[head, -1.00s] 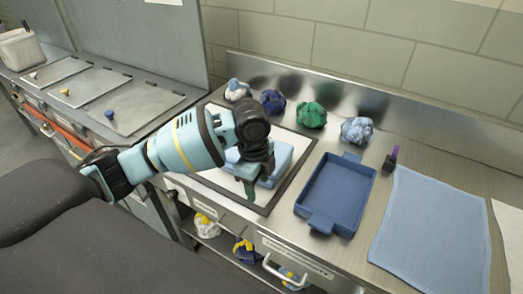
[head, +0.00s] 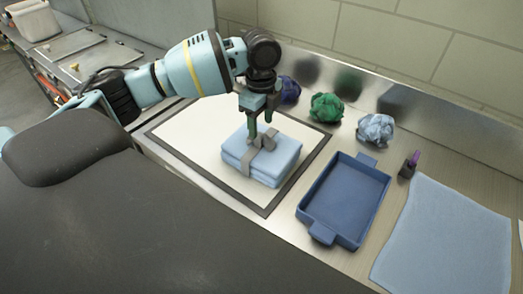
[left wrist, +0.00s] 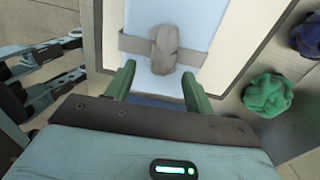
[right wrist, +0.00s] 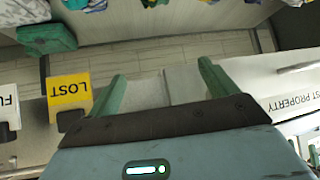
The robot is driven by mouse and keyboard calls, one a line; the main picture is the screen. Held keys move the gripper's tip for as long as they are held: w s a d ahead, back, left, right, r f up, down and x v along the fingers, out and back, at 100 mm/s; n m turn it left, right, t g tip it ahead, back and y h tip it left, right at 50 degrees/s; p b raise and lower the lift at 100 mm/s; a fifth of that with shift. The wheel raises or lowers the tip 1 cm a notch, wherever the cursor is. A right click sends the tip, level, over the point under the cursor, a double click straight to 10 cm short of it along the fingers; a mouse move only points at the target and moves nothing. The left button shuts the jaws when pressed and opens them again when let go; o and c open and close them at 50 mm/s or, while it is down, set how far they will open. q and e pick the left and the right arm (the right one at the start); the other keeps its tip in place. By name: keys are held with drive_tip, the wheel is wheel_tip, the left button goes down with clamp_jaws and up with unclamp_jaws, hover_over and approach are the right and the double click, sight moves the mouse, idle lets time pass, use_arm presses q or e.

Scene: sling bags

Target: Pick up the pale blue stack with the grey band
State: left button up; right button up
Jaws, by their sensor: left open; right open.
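The pale blue stack (head: 275,168) lies on a white mat with a dark border (head: 190,122). A grey band (head: 246,164) runs around it, with a raised grey knot or handle on top. My left gripper (head: 263,130) points down, open, just above the band's raised part. In the left wrist view the stack (left wrist: 160,12) and the band's raised part (left wrist: 164,48) lie ahead of the open left gripper (left wrist: 158,72), between its fingers; contact cannot be told. My right gripper (right wrist: 160,70) is open and empty in the right wrist view; it is outside the head view.
A blue tray (head: 345,200) stands right of the mat. Blue (head: 289,90), green (head: 327,107) and light blue (head: 376,129) bundles line the back. A blue cloth (head: 445,240) lies at the right. A yellow "LOST" label (right wrist: 69,89) is near my right gripper.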

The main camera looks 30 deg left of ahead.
sight(261, 134)
use_arm(q)
drive_tip(key=shift+w+a+f, duration=0.1)
drive_tip(key=shift+w+f, duration=0.05)
drive_tip(key=shift+f, duration=1.15)
drive_tip(key=shift+w+a+f, duration=0.1)
drive_tip(key=shift+f, duration=1.15)
drive_tip(key=shift+c, duration=0.4)
clamp_jaws()
drive_tip(key=shift+r, duration=0.1)
